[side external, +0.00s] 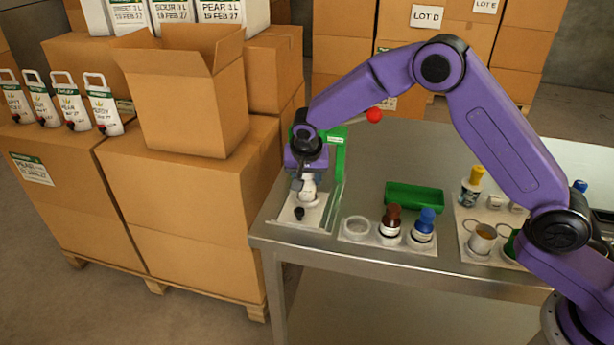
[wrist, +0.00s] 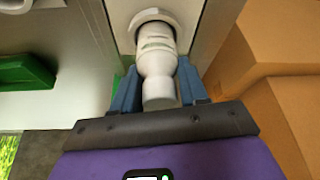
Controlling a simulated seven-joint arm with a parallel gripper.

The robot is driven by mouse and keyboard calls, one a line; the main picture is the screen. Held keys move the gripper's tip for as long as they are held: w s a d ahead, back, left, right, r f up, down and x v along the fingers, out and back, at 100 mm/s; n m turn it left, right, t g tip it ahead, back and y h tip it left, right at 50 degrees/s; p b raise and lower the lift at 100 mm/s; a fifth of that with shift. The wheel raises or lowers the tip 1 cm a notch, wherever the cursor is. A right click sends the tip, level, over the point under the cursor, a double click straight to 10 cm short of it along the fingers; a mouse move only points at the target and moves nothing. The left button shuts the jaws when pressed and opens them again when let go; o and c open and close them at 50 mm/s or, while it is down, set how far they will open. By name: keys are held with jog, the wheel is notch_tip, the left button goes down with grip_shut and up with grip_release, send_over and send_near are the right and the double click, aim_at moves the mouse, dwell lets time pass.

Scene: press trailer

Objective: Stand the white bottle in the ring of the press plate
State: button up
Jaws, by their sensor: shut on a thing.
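My gripper (side external: 301,181) is shut on the white bottle (side external: 308,188), with one blue finger on each side of it in the wrist view (wrist: 158,84). The bottle (wrist: 157,58) looks about upright over the press plate (side external: 315,217). In the wrist view the ring (wrist: 150,16) curves around the bottle's far end. I cannot tell whether the bottle's base rests on the plate or is just above it. My gripper hides part of the bottle in the side view.
The green press frame (side external: 337,160) stands close behind my gripper, with a red lever knob (side external: 374,115). A brown-capped bottle (side external: 391,222) and a blue-capped bottle (side external: 424,226) stand to the right, near a green bin (side external: 414,198). Cardboard boxes (side external: 190,190) flank the table's left.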

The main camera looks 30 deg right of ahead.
jog(key=o, duration=1.1)
jog(key=shift+f, duration=0.15)
jog(key=shift+o, duration=0.2)
jog(key=v, duration=1.2)
jog(key=shift+r, duration=0.2)
